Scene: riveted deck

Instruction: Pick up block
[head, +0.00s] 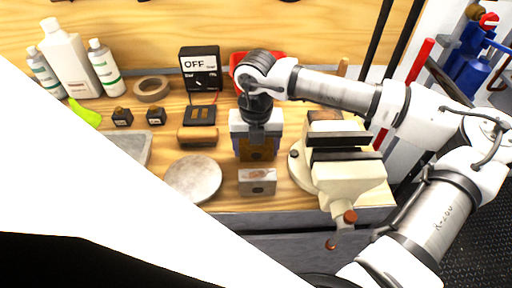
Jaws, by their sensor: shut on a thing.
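My gripper (256,151) points down over the middle of the wooden workbench. It is shut on an orange-brown block (257,154), of which the front face with a dark spot shows below the gripper body. The block's upper part is hidden by the gripper. I cannot tell whether the block touches the bench top. A second, pale block-like piece (258,188) with a dark mark lies just in front of it, near the bench's front edge.
A cream vise (345,180) stands close on the right. A round grey disc (192,180) and a wooden-handled brush (197,137) lie to the left. Behind are an OFF box (201,66), a tape roll (151,89), bottles (70,60) and a red container (275,58).

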